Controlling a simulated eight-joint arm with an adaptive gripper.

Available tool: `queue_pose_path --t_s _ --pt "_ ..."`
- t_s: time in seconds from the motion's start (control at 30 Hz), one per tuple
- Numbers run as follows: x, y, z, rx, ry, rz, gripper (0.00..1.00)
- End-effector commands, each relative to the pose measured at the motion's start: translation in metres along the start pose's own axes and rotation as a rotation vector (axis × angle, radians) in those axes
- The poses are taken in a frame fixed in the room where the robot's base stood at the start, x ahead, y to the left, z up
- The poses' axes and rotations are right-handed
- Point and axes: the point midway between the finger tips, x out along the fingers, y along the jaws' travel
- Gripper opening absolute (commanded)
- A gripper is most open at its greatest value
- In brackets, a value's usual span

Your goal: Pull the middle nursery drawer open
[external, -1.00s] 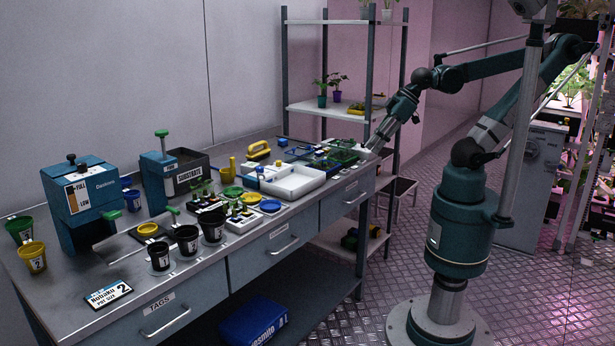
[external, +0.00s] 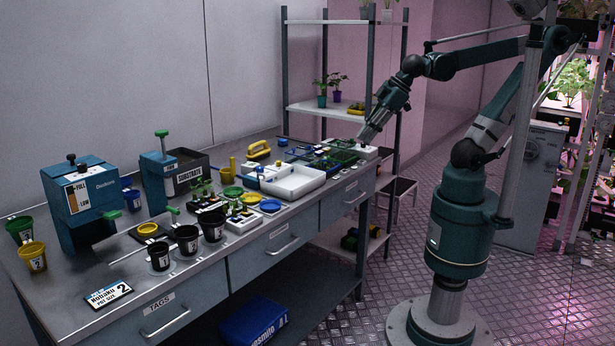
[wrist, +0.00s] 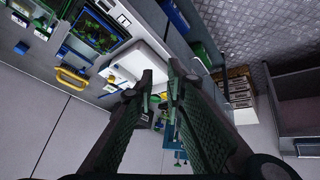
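The middle drawer (external: 262,259) is in the front of the grey bench, between the TAGS drawer and the right drawer. It looks shut, its front flush with its neighbours. Its bar handle (external: 283,246) is bare, with nothing touching it. My gripper (external: 361,141) is above the far right end of the bench, by the green trays, well away from the middle drawer. In the wrist view my gripper (wrist: 160,88) shows two fingers with a gap between them and nothing held. I cannot pick out the middle drawer clearly there.
The TAGS drawer (external: 168,318) and right drawer (external: 340,203) look shut. A white tray (external: 296,188), green trays (external: 335,156), a yellow handle (external: 259,151) and several pots crowd the bench top. A blue box (external: 253,320) sits below. The floor before the bench is free.

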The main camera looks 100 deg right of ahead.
Motion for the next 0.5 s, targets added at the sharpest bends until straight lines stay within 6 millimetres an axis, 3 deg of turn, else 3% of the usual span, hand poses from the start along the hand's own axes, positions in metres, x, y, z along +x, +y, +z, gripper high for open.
queue_pose_path --t_s 0.5 --pt "0.036 -0.003 -0.063 -0.244 -0.068 0.159 0.13"
